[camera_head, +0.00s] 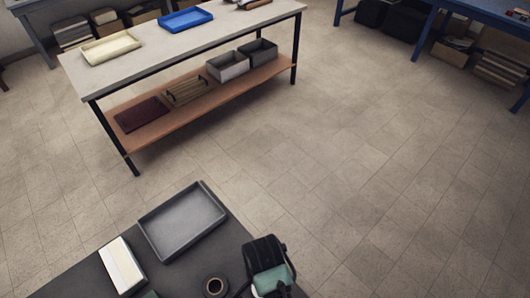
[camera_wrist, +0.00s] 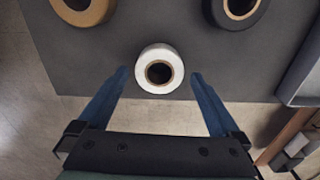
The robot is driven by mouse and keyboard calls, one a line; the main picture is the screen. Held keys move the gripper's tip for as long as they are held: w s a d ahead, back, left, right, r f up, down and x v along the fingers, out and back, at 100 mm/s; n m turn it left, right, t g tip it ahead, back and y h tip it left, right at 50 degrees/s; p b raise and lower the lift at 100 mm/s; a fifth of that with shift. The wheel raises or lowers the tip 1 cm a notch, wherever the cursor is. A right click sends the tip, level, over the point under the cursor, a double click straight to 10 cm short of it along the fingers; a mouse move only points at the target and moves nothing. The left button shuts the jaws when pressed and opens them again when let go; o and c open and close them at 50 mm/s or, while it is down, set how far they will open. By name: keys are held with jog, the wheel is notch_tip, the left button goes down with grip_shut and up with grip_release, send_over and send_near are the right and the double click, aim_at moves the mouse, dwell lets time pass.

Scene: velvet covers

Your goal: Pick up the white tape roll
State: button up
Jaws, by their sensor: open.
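The white tape roll (camera_wrist: 148,83) lies flat on the dark table top near its edge in the wrist view, with its dark hole facing up. My gripper (camera_wrist: 160,76) is open. Its two blue fingers point toward the roll, one on each side, with visible gaps between the fingertips and the roll. The fingers hold nothing. In the head view my dark and green wrist shows at the bottom, and the white roll cannot be made out clearly there.
A brown tape roll (camera_wrist: 60,12) and a dark tape roll (camera_wrist: 222,18) lie beyond the white one. A grey tray (camera_head: 182,221) and a white box (camera_head: 122,266) sit on the dark table. A long workbench (camera_head: 180,46) stands across open floor.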

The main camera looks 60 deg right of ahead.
jog(key=shift+d+f, duration=0.15)
jog(key=shift+f, duration=1.7)
jog(key=c, duration=1.2)
jog(key=shift+o, duration=0.2)
jog(key=shift+r, duration=0.1)
